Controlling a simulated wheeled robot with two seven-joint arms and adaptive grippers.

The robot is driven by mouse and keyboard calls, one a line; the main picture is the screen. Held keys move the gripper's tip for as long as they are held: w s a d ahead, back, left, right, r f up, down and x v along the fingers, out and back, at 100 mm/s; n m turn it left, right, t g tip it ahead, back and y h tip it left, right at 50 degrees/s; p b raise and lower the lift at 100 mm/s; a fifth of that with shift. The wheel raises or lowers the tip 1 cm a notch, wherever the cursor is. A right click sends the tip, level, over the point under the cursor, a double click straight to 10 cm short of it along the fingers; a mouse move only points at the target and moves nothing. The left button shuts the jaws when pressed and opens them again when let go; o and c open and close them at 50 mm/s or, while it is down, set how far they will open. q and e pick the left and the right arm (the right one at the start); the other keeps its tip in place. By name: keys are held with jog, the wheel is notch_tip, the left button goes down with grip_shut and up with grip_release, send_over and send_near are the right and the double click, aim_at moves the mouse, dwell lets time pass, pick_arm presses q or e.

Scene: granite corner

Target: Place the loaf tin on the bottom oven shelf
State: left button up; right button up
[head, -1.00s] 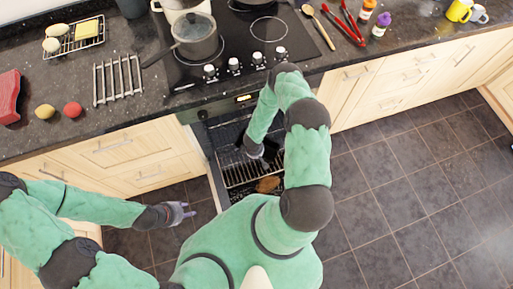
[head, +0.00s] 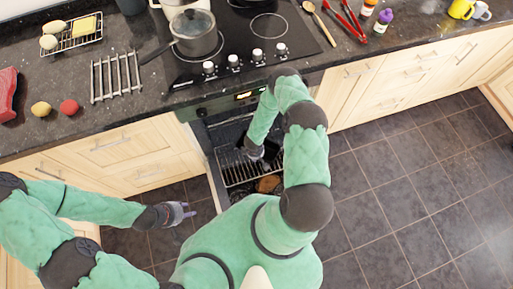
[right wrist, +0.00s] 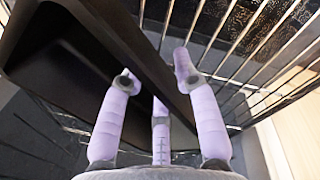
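The oven below the hob is open, with wire shelves (head: 238,172) showing in its mouth. My right arm reaches down into it. My right gripper (head: 262,153) is partly hidden by my own arm in the head view. In the right wrist view its fingers (right wrist: 155,78) straddle a wall of the dark loaf tin (right wrist: 85,35) and appear shut on it. The tin is close to the wire bars; whether it rests on them I cannot tell. In the head view I cannot make out the tin clearly. My left gripper (head: 178,213) is open and empty, left of the oven.
A brown item (head: 268,184) lies low in the oven opening. A pan (head: 195,33) stands on the hob (head: 260,55) above. A wire trivet (head: 116,77), a lemon and a red ball-like item are on the worktop. The floor (head: 410,190) at right is clear.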

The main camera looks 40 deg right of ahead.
jog(key=shift+r+p, duration=0.35)
jog(key=shift+r, duration=0.25)
notch_tip(320, 180, up, 11)
jog(key=a+p, duration=0.1)
jog(key=p, duration=0.2)
jog(key=s+a+r+m+y, duration=0.2)
jog(key=s+a+r+m, duration=0.2)
jog(key=a, duration=0.5)
jog(key=s+a+r+m+y, duration=0.3)
jog(key=s+a+r, duration=0.2)
jog(key=a+r, duration=0.4)
jog(key=shift+s+a+m, duration=0.2)
jog(key=shift+a+m, duration=0.2)
jog(key=shift+a, duration=0.2)
